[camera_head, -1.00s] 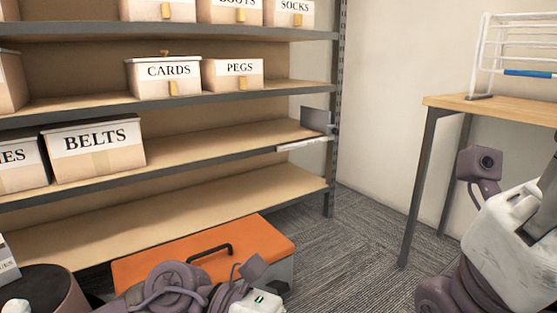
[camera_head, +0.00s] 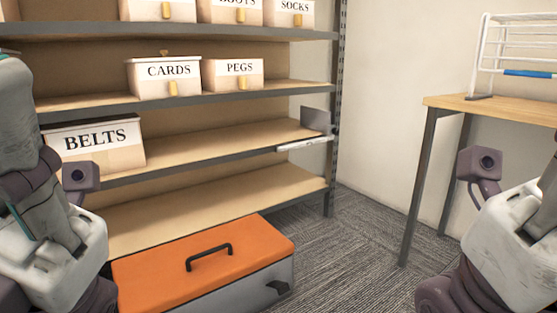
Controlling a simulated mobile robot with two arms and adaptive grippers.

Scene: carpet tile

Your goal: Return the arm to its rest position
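My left arm (camera_head: 50,255) stands folded at the left edge, with its white scuffed wrist part low and a grey link above it. A small purple camera head (camera_head: 80,175) sticks out beside it. My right arm (camera_head: 515,245) is at the lower right edge in a similar folded pose, with its own purple camera head (camera_head: 479,163). No fingers of either gripper can be made out, and I see no object held.
A shelf unit (camera_head: 230,180) holds boxes labelled BELTS (camera_head: 95,148), CARDS (camera_head: 163,78) and PEGS (camera_head: 232,76). An orange-lidded chest (camera_head: 200,270) is on the carpet. A wooden table (camera_head: 490,108) with a white rack (camera_head: 520,50) stands right. Carpet between chest and table is clear.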

